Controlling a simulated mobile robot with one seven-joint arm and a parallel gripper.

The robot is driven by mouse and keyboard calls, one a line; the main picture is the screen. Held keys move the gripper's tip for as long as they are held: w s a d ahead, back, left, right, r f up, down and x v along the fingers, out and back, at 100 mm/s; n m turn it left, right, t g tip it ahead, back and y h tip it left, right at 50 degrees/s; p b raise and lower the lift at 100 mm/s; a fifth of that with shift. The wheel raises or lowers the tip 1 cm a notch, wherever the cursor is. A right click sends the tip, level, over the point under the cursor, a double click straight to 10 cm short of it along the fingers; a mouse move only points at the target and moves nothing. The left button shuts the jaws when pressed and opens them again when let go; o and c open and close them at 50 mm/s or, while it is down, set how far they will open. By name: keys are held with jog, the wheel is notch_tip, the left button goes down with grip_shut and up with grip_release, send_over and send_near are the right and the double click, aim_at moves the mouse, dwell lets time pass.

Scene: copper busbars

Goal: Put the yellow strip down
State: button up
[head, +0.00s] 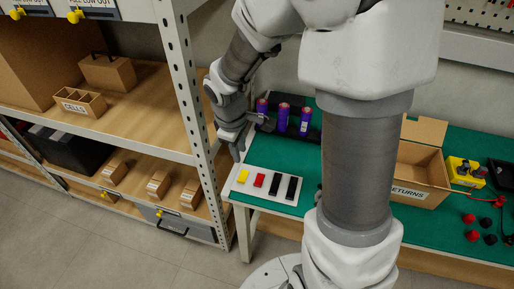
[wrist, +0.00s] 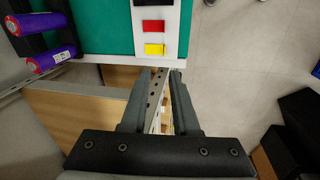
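The yellow strip (head: 243,176) lies on the white tray (head: 236,189) at the near left corner of the green table. It also shows in the wrist view (wrist: 154,49), just ahead of my fingertips. A red strip (head: 259,180) lies beside it on the tray, then two black strips (head: 283,186). My gripper (head: 238,150) is up by the table's left end, near the tray. In the wrist view my gripper (wrist: 160,72) is open, with a gap between its fingers and nothing held.
A shelf rack with a perforated upright (head: 196,110) stands close left of my gripper. Purple cells (head: 283,117) stand in a black holder behind the tray. An open returns box (head: 418,170) is on the right of the table.

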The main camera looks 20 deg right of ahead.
jog(key=s+d+r+m+t+y, duration=0.1)
jog(key=s+r+m+t, duration=0.3)
jog(key=s+r+m, duration=0.5)
jog(key=s+r, duration=0.7)
jog(key=r, duration=0.2)
jog(key=shift+s+d+r+m, duration=0.15)
jog(key=shift+s+d+m, duration=0.1)
jog(key=shift+d+m, duration=0.05)
notch_tip(320, 180, up, 5)
jog(key=p, duration=0.5)
jog(key=shift+r, duration=0.2)
